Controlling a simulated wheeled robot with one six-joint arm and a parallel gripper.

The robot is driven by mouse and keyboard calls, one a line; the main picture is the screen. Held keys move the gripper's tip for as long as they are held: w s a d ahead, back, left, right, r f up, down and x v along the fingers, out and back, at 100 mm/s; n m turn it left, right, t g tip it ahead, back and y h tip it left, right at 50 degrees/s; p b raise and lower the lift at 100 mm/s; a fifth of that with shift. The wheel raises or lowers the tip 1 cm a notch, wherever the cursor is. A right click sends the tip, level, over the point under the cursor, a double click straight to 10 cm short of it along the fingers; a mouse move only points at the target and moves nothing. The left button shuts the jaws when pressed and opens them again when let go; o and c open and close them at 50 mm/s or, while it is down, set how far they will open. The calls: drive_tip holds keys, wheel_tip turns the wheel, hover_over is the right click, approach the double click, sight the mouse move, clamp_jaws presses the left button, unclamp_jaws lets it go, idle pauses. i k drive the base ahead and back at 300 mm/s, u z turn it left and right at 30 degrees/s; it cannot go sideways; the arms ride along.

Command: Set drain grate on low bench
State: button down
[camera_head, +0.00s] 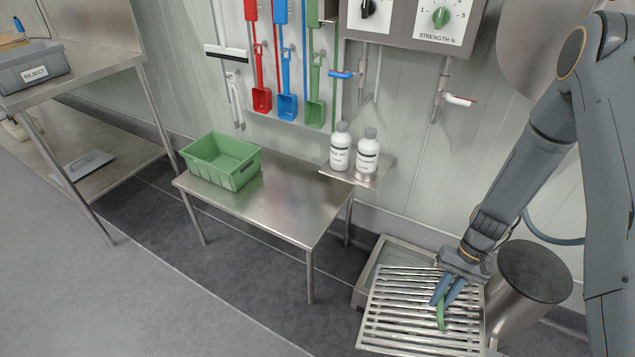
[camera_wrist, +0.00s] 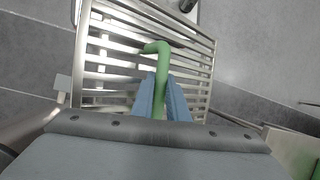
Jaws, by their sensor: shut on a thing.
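The drain grate (camera_head: 400,310) is a square of steel bars at the lower right of the head view. It also fills the upper middle of the wrist view (camera_wrist: 105,62). It overlaps the drain frame (camera_head: 372,275) and sits offset toward the camera, apparently raised from it. My gripper (camera_head: 446,297) is over the grate, its blue fingers shut on a green hooked handle (camera_wrist: 157,48) at the grate. The join between handle and bars is not clear. The low bench (camera_head: 280,212) is a steel table left of the grate, with a bare right half.
A green crate (camera_head: 222,163) stands on the bench's left end. Two white bottles (camera_head: 341,147) (camera_head: 367,152) stand on a small wall shelf (camera_head: 355,179) beside the bench. A dark-topped steel cylinder (camera_head: 535,272) stands right of the grate. A taller steel table (camera_head: 100,52) is at left.

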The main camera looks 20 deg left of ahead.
sight(294, 197)
drive_tip(key=z, duration=2.85)
drive_tip(key=k, duration=2.55)
drive_tip(key=u, duration=2.4)
